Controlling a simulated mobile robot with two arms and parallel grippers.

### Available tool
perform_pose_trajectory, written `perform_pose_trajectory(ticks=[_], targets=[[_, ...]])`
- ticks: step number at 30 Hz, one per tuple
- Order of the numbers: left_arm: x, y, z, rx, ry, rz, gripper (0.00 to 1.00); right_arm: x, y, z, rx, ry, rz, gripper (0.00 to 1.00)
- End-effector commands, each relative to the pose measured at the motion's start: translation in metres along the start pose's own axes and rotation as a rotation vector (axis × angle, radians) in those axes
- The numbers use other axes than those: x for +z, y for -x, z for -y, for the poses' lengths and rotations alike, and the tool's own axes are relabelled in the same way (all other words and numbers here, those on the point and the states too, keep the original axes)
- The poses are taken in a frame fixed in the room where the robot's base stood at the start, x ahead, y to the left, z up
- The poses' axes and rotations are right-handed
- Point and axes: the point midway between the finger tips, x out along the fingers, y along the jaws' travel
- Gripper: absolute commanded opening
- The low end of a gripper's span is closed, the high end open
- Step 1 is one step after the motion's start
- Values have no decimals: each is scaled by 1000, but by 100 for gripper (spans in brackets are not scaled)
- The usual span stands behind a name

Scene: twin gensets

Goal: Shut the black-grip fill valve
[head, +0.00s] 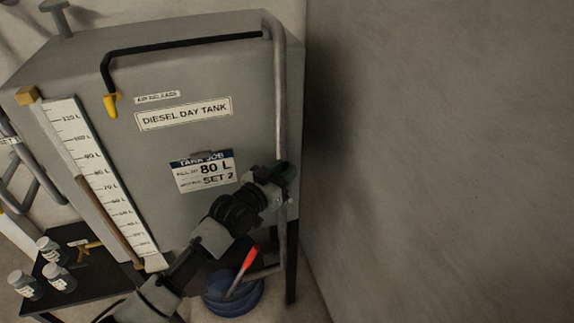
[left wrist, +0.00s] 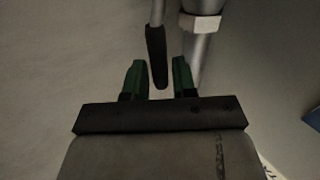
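The black grip (left wrist: 157,55) of the fill valve hangs from a thin grey lever in the left wrist view. Its lower end reaches between the green fingertips of my left gripper (left wrist: 158,77), with a gap visible on each side. The left gripper is open. In the head view my left gripper (head: 281,178) is at the vertical grey pipe (head: 280,100) on the tank's right edge, and the valve there is hidden behind it. The pipe with a pale fitting (left wrist: 201,26) also shows in the left wrist view. My right gripper is in neither view.
The grey diesel day tank (head: 215,60) has a level gauge (head: 90,150) and a card reading 80 L, SET 2 (head: 205,171). A red-grip lever (head: 249,259) is below my gripper. A black table with several jars (head: 62,275) stands at left. Bare wall (head: 440,150) fills the right.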

Motion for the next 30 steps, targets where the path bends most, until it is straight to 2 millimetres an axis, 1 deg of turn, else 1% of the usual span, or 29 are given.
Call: perform_pose_trajectory(ticks=[1,5,14,19,26,30], targets=[[-1,-5,0,0,0,0,27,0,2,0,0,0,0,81],[0,-12,0,0,-1,1,27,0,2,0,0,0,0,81],[1,-14,0,0,-1,1,27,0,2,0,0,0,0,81],[0,-13,0,-1,-1,1,1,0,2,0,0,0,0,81],[1,-13,0,-1,-1,1,0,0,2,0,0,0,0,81],[2,-12,1,-1,5,-9,0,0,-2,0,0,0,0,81]])
